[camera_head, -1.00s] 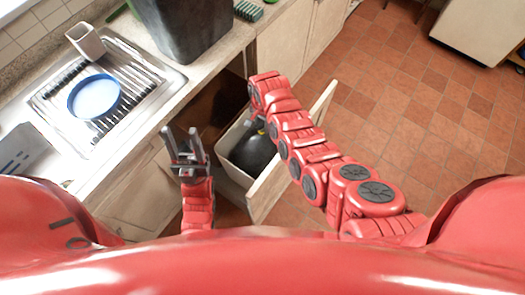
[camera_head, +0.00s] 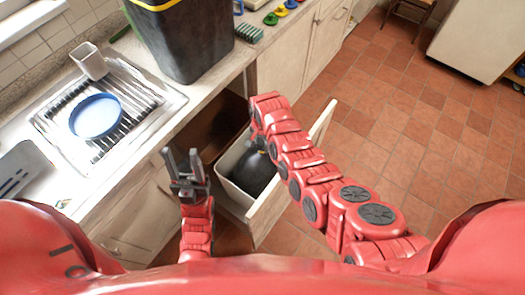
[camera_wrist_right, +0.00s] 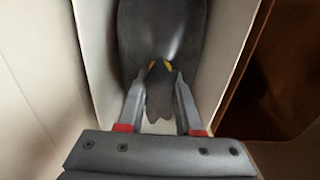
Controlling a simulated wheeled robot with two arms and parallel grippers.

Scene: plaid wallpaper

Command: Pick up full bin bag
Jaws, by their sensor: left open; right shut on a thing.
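The full bin bag (camera_head: 250,172) is black with a yellow tie. It sits inside a white bin (camera_head: 236,194) in a pulled-out cabinet drawer. In the right wrist view the bag (camera_wrist_right: 162,28) fills the bin, and its gathered neck lies between the fingertips of my right gripper (camera_wrist_right: 160,88), which is shut on it beside the yellow tie (camera_wrist_right: 153,65). In the head view my right gripper is hidden behind its own arm. My left gripper (camera_head: 184,160) is open and empty, above and left of the bin.
The drawer's wooden front (camera_head: 290,180) stands out beyond the bin. A large black container with a yellow rim (camera_head: 185,40) stands on the counter. A sink rack (camera_head: 125,90) holds a blue plate (camera_head: 96,116). The tiled floor (camera_head: 400,125) to the right is clear.

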